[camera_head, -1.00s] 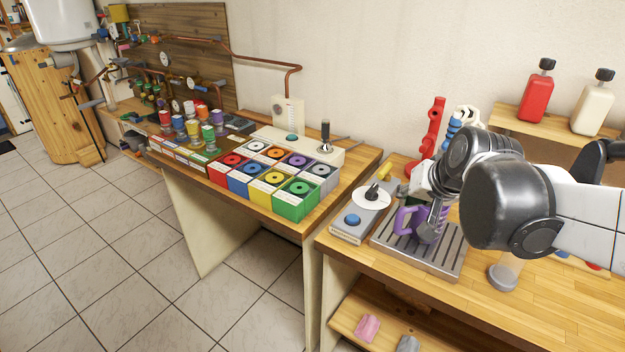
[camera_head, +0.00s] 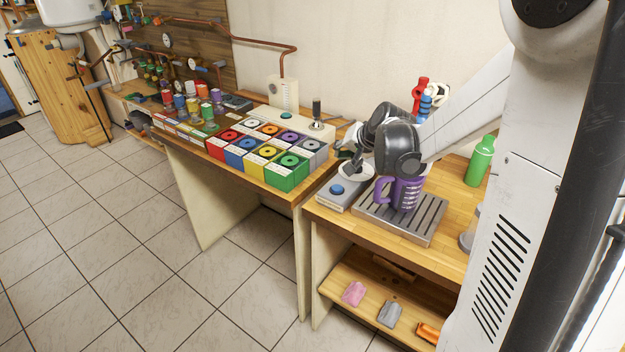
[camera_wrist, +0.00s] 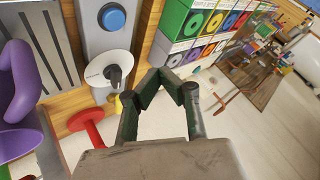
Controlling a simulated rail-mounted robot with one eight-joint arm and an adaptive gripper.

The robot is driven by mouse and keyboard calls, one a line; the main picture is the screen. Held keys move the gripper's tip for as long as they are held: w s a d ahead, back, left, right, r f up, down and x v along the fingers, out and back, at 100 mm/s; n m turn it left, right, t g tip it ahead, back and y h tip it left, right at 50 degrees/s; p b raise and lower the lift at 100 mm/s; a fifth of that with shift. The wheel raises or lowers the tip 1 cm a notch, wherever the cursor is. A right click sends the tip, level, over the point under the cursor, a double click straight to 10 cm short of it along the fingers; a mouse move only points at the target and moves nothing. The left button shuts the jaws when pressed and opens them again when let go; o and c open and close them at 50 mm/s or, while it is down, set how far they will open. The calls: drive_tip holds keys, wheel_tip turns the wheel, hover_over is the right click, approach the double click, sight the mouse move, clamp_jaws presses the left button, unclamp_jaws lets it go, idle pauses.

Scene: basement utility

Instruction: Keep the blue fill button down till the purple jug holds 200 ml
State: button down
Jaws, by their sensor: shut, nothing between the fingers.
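The purple jug (camera_head: 408,196) stands upright on the slatted metal drip tray (camera_head: 430,221), its handle to the left; part of it also shows in the wrist view (camera_wrist: 22,75). My arm hides its top in the head view. The blue fill button (camera_head: 337,189) is on the grey panel left of the tray; it shows uncovered in the wrist view (camera_wrist: 113,17). Behind it on the panel is a white dial with a black knob (camera_wrist: 112,73). My gripper (camera_wrist: 167,82) is shut and empty, beyond the dial and apart from the button and jug. Any liquid level is hidden.
Coloured boxes (camera_head: 270,157) with discs fill the neighbouring bench to the left. Red and blue fittings (camera_head: 421,98) stand behind my arm. A red part (camera_wrist: 85,128) lies near the dial. A green bottle (camera_head: 480,162) stands right. Space directly above the button looks clear.

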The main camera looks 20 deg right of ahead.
sight(338, 188)
drive_tip(key=shift+w+f, duration=0.2)
drive_tip(key=shift+w, duration=0.1)
drive_tip(key=shift+f, duration=0.1)
drive_tip(key=shift+f+b, duration=3.05)
drive_tip(key=shift+f, duration=1.25)
drive_tip(key=shift+f, duration=0.1)
drive_tip(key=shift+f+b, duration=0.35)
drive_tip(key=shift+b, duration=0.15)
drive_tip(key=shift+f+b, duration=0.4)
idle(2.3)
